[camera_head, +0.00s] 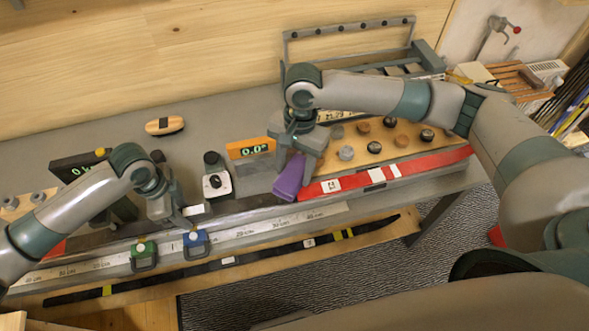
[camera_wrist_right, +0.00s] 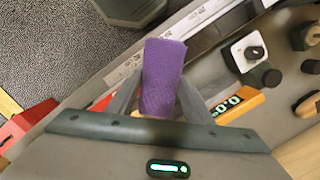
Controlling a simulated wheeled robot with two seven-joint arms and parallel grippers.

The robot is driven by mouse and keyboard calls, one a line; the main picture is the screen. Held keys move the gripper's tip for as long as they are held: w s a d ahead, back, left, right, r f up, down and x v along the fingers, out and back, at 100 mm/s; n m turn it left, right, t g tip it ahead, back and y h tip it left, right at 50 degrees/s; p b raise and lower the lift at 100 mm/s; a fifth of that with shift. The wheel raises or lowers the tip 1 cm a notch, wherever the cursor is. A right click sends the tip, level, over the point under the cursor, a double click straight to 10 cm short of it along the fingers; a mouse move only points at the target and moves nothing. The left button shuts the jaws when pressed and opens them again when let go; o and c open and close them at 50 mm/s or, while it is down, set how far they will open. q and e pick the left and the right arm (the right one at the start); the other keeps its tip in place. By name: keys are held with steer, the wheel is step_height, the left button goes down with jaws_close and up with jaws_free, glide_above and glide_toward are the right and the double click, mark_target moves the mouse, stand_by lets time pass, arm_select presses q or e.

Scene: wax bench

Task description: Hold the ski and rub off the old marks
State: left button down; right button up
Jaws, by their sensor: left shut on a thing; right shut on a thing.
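The ski runs along the front of the bench; its red end (camera_head: 420,163) with white patches lies at the right, and its dark middle stretches left. My left gripper (camera_head: 180,218) is shut on the ski near its left part; its fingertips are partly hidden. My right gripper (camera_head: 296,160) is shut on a purple block (camera_head: 290,179), which also shows between the fingers in the right wrist view (camera_wrist_right: 163,75). The block is at the left end of the red stretch, over or against the ski; I cannot tell whether it touches.
A ruler strip (camera_head: 310,218) with green (camera_head: 144,252) and blue (camera_head: 196,242) clips runs along the front. A black strip (camera_head: 270,246) lies on a lower board. Behind are an orange display (camera_head: 250,148), a white device with a knob (camera_head: 216,184) and a wooden tray (camera_head: 400,147) of knobs.

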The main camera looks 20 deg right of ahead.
arm_select(q)
steer(key=c, duration=1.1)
jaws_free()
steer(key=r, duration=0.4)
steer(key=a+r, duration=0.1)
steer(key=r, duration=0.7)
steer(key=shift+a, duration=0.2)
